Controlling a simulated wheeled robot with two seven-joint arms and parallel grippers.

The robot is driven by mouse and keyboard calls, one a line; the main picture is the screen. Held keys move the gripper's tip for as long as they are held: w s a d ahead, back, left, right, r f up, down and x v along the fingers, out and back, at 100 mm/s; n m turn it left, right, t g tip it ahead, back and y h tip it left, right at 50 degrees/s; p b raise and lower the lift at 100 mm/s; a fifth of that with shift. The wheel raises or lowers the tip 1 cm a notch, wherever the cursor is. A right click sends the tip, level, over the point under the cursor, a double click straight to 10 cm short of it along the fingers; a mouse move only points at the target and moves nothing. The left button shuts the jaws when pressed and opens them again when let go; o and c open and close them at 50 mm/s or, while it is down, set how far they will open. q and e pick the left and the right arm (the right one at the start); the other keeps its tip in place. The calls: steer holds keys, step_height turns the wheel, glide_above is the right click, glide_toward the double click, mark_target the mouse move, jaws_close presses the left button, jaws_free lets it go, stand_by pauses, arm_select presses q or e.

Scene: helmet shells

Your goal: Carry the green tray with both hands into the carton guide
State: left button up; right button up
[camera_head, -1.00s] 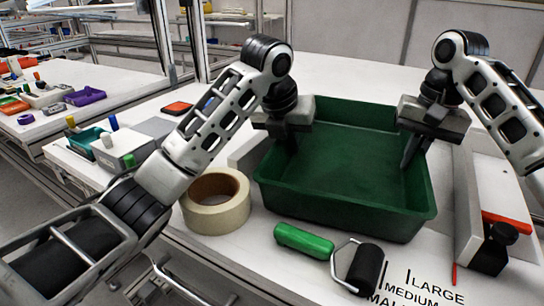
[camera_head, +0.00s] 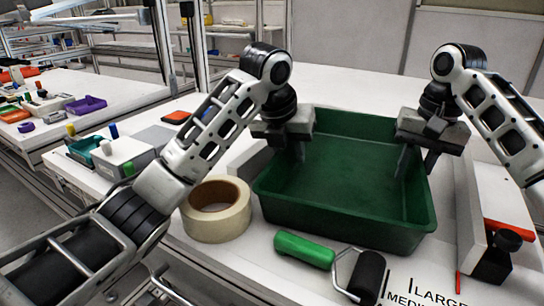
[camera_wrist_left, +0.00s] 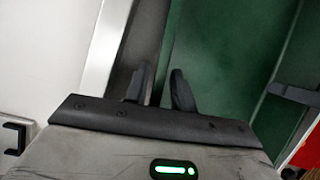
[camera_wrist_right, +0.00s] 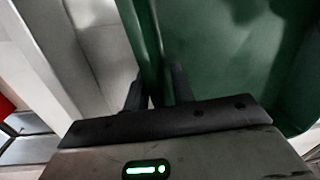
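The green tray (camera_head: 350,222) sits level on the white table, between a white rail at its right (camera_head: 492,205) and a pale block at its left (camera_head: 247,150); these look like sides of the carton guide. My left gripper (camera_head: 297,152) is at the tray's left wall, pointing down. In the left wrist view its fingers (camera_wrist_left: 160,88) stand apart with the wall's edge between them. My right gripper (camera_head: 416,162) is at the right wall, its fingers visibly apart. In the right wrist view the fingers (camera_wrist_right: 156,92) straddle the green wall. The tray's inside looks empty.
A tape roll (camera_head: 216,208) stands close to the tray's left front corner. A green-handled roller (camera_head: 305,250) lies in front of it. A black knob (camera_head: 507,241) is at the right rail's front end. The table behind the tray is clear.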

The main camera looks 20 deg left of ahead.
steer(key=shift+r, duration=0.1)
arm_select(q)
steer(key=v, duration=0.7)
steer(key=shift+r, duration=0.35)
arm_select(e)
step_height(320, 180, up, 12)
steer(key=d, duration=0.1)
arm_select(q)
steer(key=shift+a, duration=0.1)
arm_select(e)
steer(key=shift+d, duration=0.1)
